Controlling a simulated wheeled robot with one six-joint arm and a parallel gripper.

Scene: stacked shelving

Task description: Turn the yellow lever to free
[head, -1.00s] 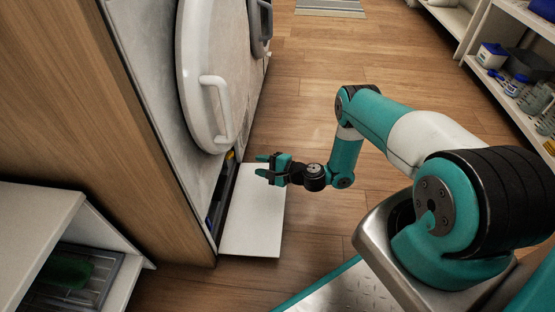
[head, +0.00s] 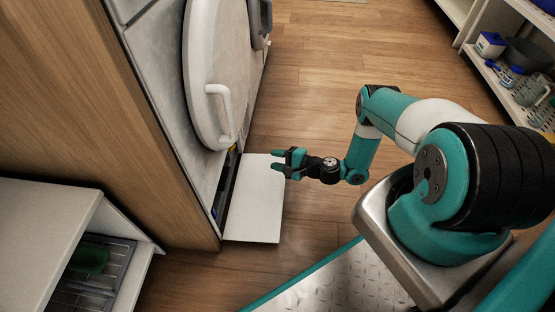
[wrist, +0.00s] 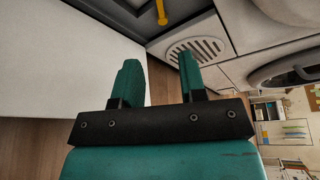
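The yellow lever (wrist: 162,12) shows in the wrist view at the top edge, in front of a dark recess low in the machine; its upper part is cut off by the frame. In the head view, the lever's spot beside the round door is too small and shaded to make out clearly. My gripper (head: 275,159) is open and empty, above the right edge of the lowered white flap (head: 257,205). In the wrist view, its two teal fingers (wrist: 158,62) stand apart, pointing toward the recess, with a gap between them and the lever.
The machine's round door (head: 215,75) with its white handle (head: 221,115) is above the recess. A grey round vent (wrist: 195,50) is right of the lever. A low white shelf (head: 45,215) stands at left, and shelving with containers (head: 490,45) at right. The wooden floor between is clear.

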